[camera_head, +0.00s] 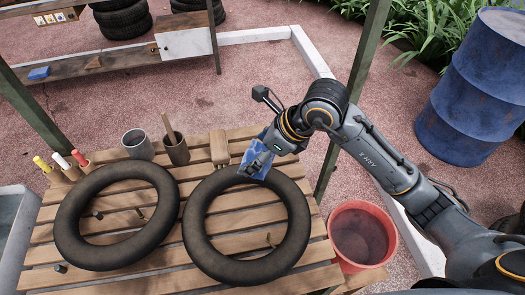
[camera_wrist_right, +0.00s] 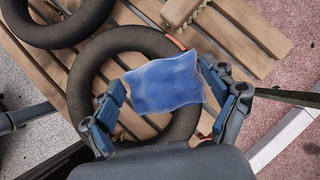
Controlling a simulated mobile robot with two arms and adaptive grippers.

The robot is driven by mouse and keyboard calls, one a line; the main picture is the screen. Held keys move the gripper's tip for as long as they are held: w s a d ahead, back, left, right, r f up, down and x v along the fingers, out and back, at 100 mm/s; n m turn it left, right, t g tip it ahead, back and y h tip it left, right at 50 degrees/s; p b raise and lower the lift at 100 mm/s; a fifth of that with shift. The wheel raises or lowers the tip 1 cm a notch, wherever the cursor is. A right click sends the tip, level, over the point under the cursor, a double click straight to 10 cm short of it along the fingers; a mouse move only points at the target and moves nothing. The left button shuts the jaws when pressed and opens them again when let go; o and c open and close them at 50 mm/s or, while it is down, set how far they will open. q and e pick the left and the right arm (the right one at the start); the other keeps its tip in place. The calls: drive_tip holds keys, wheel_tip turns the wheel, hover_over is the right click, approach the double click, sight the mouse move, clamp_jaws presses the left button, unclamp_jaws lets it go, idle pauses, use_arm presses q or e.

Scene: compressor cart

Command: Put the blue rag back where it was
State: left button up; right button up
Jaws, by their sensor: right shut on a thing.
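The blue rag (camera_head: 258,160) is held by my right gripper (camera_head: 252,168) over the far edge of the right black inner tube (camera_head: 190,225). In the right wrist view the rag (camera_wrist_right: 165,85) spans between the two fingers, above the slatted table and the tube (camera_wrist_right: 85,75). Part of the rag is hidden behind the gripper in the head view. I cannot tell how high it is above the tube. My left gripper is not in view.
The slatted table (camera_head: 165,190) also bears a second tube (camera_head: 65,215), a grey cup (camera_head: 137,145), a brown pot (camera_head: 176,150), a brush (camera_head: 219,148) and coloured markers (camera_head: 62,165). A red bucket (camera_head: 340,215) and blue barrel (camera_head: 470,95) stand to the right. Another blue item (camera_head: 38,73) lies on the back shelf.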

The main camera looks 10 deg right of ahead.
drive_tip(key=shift+w+d+f+m+t+h, duration=0.15)
drive_tip(key=shift+w+d+m+t+h, duration=0.2)
drive_tip(key=shift+m, duration=0.65)
drive_tip(key=shift+w+d, duration=0.1)
drive_tip(key=shift+w, duration=0.25)
drive_tip(key=w+d+f, duration=0.1)
drive_tip(key=w+f, duration=0.2)
drive_tip(key=w, duration=0.1)
drive_tip(key=w+d+f+p, duration=0.1)
drive_tip(key=w+f, duration=0.2)
drive_tip(key=w, duration=0.1)
drive_tip(key=w+d+f, duration=0.1)
drive_tip(key=w+f, duration=0.2)
drive_tip(key=w, duration=0.1)
drive_tip(key=shift+w+d+p, duration=0.15)
drive_tip(key=shift+w+p, duration=0.1)
drive_tip(key=shift+p, duration=0.15)
drive_tip(key=shift+w+f+m, duration=0.2)
drive_tip(key=shift+f+m, duration=0.05)
drive_tip(key=shift+m, duration=0.05)
wheel_tip(320, 180, down, 3)
drive_tip(key=shift+w+d+p, duration=0.1)
drive_tip(key=shift+w+p, duration=0.05)
drive_tip(key=shift+p, duration=0.35)
drive_tip(key=shift+f, duration=0.25)
